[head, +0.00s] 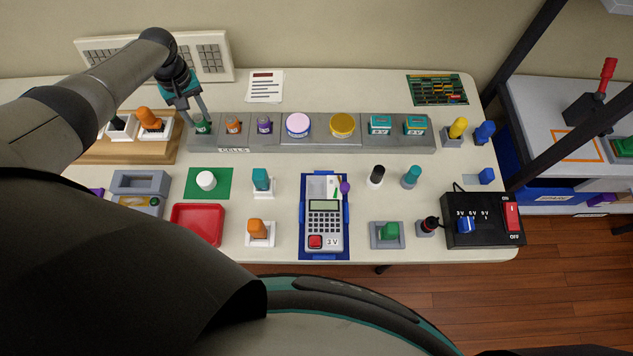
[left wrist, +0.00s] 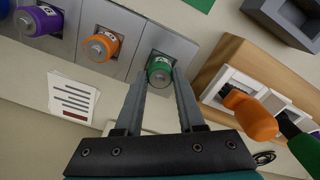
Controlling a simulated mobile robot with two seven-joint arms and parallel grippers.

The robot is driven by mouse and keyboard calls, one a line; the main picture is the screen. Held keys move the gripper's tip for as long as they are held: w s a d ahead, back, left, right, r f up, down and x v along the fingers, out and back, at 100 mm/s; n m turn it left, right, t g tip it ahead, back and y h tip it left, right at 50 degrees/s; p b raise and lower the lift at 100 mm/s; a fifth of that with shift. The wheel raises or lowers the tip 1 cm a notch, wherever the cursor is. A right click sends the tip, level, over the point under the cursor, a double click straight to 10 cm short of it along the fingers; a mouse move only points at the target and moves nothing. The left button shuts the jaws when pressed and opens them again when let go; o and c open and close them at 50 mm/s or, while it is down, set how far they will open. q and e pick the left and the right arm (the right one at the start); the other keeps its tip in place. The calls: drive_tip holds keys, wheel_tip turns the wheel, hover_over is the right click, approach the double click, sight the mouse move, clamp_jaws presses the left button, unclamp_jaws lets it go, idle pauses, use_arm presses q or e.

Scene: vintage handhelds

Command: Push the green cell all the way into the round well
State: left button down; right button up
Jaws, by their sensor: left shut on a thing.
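The green cell (head: 202,126) stands upright at the left end of the grey cell rack (head: 270,143). My left gripper (head: 201,112) reaches down from above and is shut on the green cell. In the left wrist view its two fingers (left wrist: 160,82) lie on either side of the green cell (left wrist: 159,68), whose metal top faces the camera. A calculator (head: 324,228) marked 3 V lies on a blue tray at the table's middle front. I cannot tell which opening is the round well. My right gripper is out of view.
An orange cell (head: 234,125) and a purple cell (head: 265,125) stand close by in the rack. A wooden block (head: 130,152) with orange and green handles is just left. A red tray (head: 197,225) and a black power box (head: 482,225) lie nearer the front.

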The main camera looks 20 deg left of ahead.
sight(198, 118)
use_arm(q)
drive_tip(key=shift+f, duration=0.25)
drive_tip(key=shift+c, duration=2.2)
unclamp_jaws()
drive_tip(key=shift+c, duration=1.3)
wheel_tip(198, 118, up, 7)
drive_tip(key=p, duration=0.7)
drive_tip(key=shift+s, duration=0.1)
